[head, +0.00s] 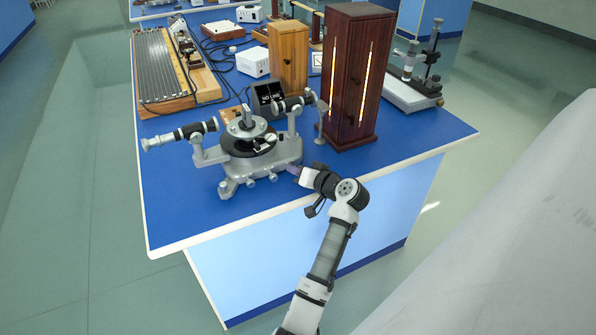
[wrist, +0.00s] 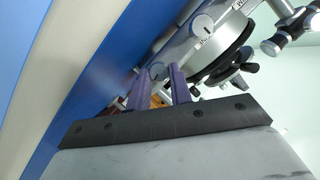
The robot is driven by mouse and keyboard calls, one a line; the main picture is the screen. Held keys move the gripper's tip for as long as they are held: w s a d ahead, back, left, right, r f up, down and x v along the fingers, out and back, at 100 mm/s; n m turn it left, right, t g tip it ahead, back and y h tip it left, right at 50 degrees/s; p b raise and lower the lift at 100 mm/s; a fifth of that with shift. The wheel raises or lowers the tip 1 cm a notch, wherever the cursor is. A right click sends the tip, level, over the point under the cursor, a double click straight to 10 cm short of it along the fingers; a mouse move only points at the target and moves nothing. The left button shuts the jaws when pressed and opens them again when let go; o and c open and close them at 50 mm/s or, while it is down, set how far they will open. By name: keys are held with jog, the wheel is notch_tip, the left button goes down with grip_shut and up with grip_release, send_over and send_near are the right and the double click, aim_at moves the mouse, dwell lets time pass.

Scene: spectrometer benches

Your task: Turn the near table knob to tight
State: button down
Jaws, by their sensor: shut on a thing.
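The spectrometer (head: 262,155) stands near the front of the blue bench, with a round dark table (head: 248,140) in its middle. Small silver knobs (head: 250,183) stick out along the front of its grey base. My gripper (head: 295,170) reaches in from the right to the base's front right side. In the wrist view, the two purple fingers of my gripper (wrist: 159,72) close around a small round silver knob (wrist: 157,69), which I take to be the near table knob. Another round knob (wrist: 202,23) is beyond it, free. The held knob is hidden in the head view.
A tall dark wooden cabinet (head: 355,80) with lit slits stands close behind and right of my gripper. A small dark display (head: 268,97) is behind the spectrometer. A telescope arm (head: 180,134) points left. The bench front is clear.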

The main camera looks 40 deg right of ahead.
jog(key=shift+m, duration=0.3)
jog(key=c, duration=1.3)
grip_release()
jog(key=shift+o, duration=0.2)
jog(key=b+v, duration=0.3)
jog(key=v, duration=1)
jog(key=shift+s, duration=0.4)
jog(key=shift+d, duration=0.1)
